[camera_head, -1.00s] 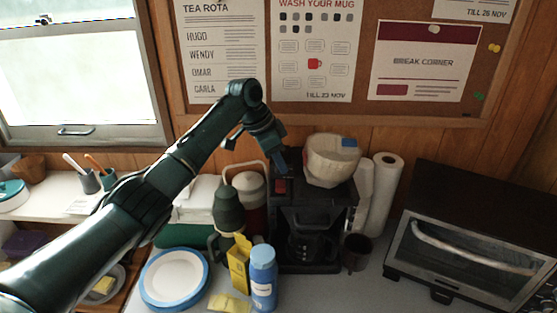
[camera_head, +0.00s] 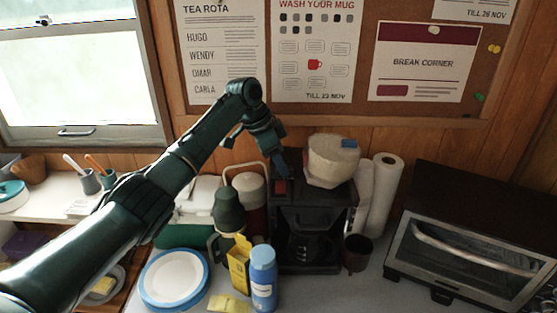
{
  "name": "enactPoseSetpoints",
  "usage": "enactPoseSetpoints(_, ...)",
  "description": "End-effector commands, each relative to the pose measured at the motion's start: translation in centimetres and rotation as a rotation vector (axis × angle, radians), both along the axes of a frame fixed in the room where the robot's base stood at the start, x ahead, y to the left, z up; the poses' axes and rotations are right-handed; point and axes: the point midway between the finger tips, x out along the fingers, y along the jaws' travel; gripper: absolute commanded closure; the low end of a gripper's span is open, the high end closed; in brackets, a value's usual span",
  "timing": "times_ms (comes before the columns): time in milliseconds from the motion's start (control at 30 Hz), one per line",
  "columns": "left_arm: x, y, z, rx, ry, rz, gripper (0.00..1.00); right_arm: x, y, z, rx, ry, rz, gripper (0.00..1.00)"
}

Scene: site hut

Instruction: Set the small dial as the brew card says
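The black coffee maker (camera_head: 322,220) stands at the back of the counter, with a dark glass jug (camera_head: 305,247) in its lower bay. A red patch (camera_head: 280,187) shows at its upper left. My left gripper (camera_head: 280,172) points down just above this patch; its fingers are small and dark, and I cannot tell whether they are open or whether they touch the machine. The small dial cannot be made out. No card readable as a brew card shows. My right gripper is out of view.
A pale filter bowl (camera_head: 332,160) sits on top of the coffee maker. A dark cup (camera_head: 356,253) and paper roll (camera_head: 383,195) stand to its right, then a toaster oven (camera_head: 470,255). A blue bottle (camera_head: 263,280), yellow carton (camera_head: 239,265) and plates (camera_head: 174,278) stand in front, leftward.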

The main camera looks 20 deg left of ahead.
Motion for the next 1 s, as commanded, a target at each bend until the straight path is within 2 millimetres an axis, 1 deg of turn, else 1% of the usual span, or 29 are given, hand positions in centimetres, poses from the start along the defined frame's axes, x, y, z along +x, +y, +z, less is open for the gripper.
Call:
enactPoseSetpoints(200, 0.0, 0.0, 0.0, 0.0, 0.002, 0.001, 0.55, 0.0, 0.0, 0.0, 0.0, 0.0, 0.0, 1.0)
enactPoseSetpoints(333, -0.1, 0.3, 0.9, 0.0, -0.002, 0.002, 0.55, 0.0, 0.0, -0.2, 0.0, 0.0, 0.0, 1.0)
enactPoseSetpoints(467, -0.6, 1.1, 2.9, 0.001, -0.004, 0.002, 0.55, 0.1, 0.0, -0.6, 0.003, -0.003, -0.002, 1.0)
enactPoseSetpoints(600, -1.2, 2.2, 5.9, -0.002, -0.005, 0.002, 0.55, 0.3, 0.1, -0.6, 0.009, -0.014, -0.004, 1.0)
enactPoseSetpoints(800, -2.0, 3.5, 9.7, 0.0, -0.003, 0.001, 0.55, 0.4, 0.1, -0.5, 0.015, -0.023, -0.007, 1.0)
enactPoseSetpoints(900, -2.3, 4.0, 11.0, 0.0, -0.002, 0.002, 0.55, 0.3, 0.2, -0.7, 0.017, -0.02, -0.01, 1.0)
enactPoseSetpoints(1000, -2.5, 4.2, 11.7, 0.001, 0.001, 0.001, 0.55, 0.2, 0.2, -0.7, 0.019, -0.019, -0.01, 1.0)
